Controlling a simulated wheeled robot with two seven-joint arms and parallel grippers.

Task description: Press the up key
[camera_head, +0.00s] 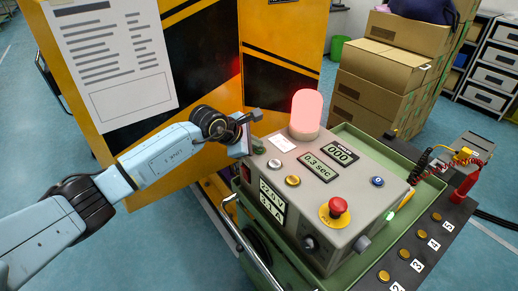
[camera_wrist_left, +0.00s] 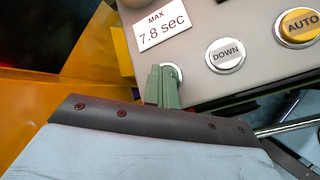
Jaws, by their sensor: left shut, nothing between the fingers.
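The grey control box (camera_head: 330,185) stands in a green tray on a cart. My left gripper (camera_head: 257,147) is at the box's back left corner, its fingers shut and empty. In the left wrist view the green-grey fingers (camera_wrist_left: 163,88) lie over a round silver key (camera_wrist_left: 175,70), which is mostly hidden. Its label cannot be read, and I cannot tell whether the fingertips touch it. This key is in line with the silver DOWN key (camera_wrist_left: 226,55) and the gold AUTO key (camera_wrist_left: 299,25). My right gripper is not in view.
A lit red lamp (camera_head: 306,113) stands on the box near my gripper. A red emergency knob (camera_head: 338,206) and a blue button (camera_head: 377,181) are on the box top. A yellow and black gate (camera_head: 200,70) is behind my arm. Cardboard boxes (camera_head: 390,75) stand at the back.

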